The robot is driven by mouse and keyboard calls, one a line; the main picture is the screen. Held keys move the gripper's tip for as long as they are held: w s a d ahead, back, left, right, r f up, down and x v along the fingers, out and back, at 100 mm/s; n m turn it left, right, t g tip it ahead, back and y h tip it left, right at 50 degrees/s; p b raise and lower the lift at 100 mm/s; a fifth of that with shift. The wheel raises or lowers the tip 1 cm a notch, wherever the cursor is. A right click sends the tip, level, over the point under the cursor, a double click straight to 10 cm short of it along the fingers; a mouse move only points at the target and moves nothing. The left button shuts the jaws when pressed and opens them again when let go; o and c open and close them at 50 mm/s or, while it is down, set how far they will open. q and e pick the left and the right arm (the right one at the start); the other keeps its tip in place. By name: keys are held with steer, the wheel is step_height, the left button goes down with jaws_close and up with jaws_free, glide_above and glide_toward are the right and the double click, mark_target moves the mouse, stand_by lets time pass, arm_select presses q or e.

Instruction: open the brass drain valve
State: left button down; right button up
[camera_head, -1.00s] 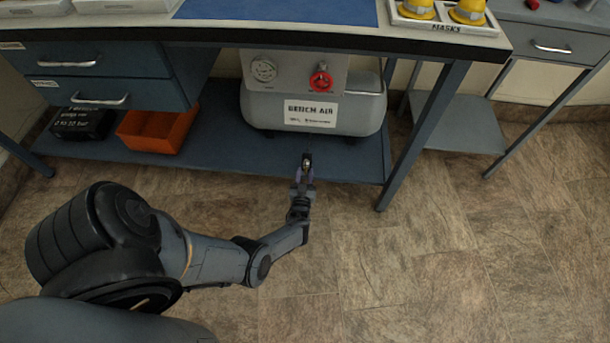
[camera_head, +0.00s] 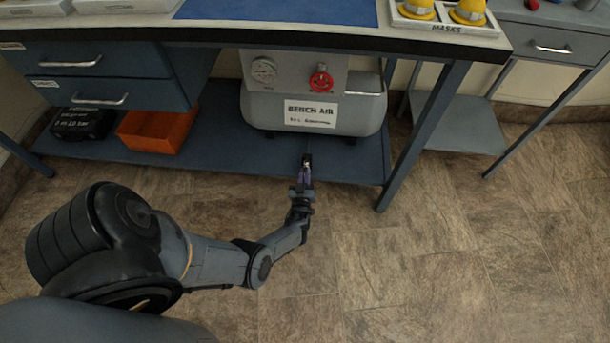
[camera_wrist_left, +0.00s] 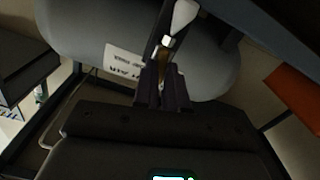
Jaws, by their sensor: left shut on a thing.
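The bench air unit, a grey tank (camera_head: 258,108) with a label, sits on the low shelf under the bench. My left gripper (camera_head: 307,163) is in front of the tank's lower front, at the shelf's front edge. In the left wrist view, the gripper (camera_wrist_left: 163,62) is shut on a small brass-coloured part, which I take to be the drain valve (camera_wrist_left: 163,55). The fingers hide most of it, so its handle angle cannot be told. A pale, tapered piece (camera_wrist_left: 183,16) shows just beyond the fingertips. My right gripper is not in view.
A red knob (camera_head: 321,80) and a round gauge (camera_head: 263,71) are on the panel above the tank. An orange bin (camera_head: 157,131) and a black case (camera_head: 83,123) are left on the shelf (camera_head: 220,150). A table leg (camera_head: 423,135) stands to the right. The floor in front is clear.

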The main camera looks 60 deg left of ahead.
arm_select(q)
steer(key=n, duration=1.5)
steer(key=shift+s+a+f, duration=0.1)
steer(key=shift+s+f, duration=0.05)
steer(key=shift+f, duration=0.15)
stand_by(0.4)
steer(key=c, duration=1.2)
jaws_free()
